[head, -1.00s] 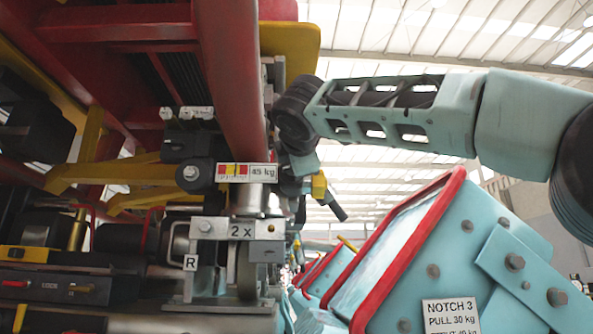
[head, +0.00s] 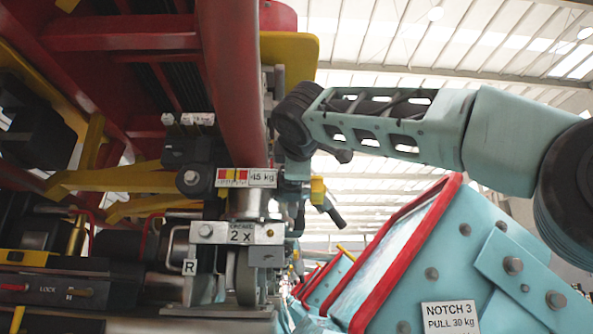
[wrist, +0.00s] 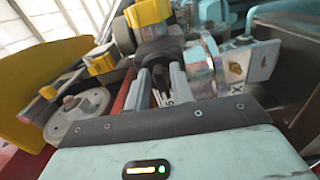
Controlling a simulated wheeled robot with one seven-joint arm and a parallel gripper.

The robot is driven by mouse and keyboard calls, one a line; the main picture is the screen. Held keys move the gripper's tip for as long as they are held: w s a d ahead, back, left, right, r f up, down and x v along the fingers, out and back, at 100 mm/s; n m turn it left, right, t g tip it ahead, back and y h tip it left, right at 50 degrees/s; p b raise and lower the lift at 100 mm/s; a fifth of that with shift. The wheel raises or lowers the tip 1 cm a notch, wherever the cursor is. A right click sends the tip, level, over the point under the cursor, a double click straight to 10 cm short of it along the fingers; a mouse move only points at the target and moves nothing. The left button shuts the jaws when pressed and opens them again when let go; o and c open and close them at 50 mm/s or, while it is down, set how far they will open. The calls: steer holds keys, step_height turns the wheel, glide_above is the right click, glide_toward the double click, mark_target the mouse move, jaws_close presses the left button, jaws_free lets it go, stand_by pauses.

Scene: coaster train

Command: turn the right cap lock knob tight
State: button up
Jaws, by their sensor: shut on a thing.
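In the wrist view my gripper's two grey fingers (wrist: 160,88) reach forward and are closed on a dark part between them. I take this part to be the right cap lock knob (wrist: 158,75), but its shape is mostly hidden by the fingers. A yellow-topped dark piece (wrist: 150,18) stands just beyond the fingertips. In the head view my arm reaches in from the right. Its dark wrist ends beside the thick red column, and the fingers cannot be made out there.
The red column (head: 230,80) stands close left of my wrist. A yellow piece with a dark rod (head: 318,190) hangs under the wrist. The red-edged blue car panel (head: 405,245) rises at the right.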

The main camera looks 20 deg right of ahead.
steer(key=shift+f, duration=0.1)
steer(key=o, duration=0.7)
steer(key=b+v, duration=0.3)
steer(key=v, duration=1.4)
steer(key=shift+s, duration=0.2)
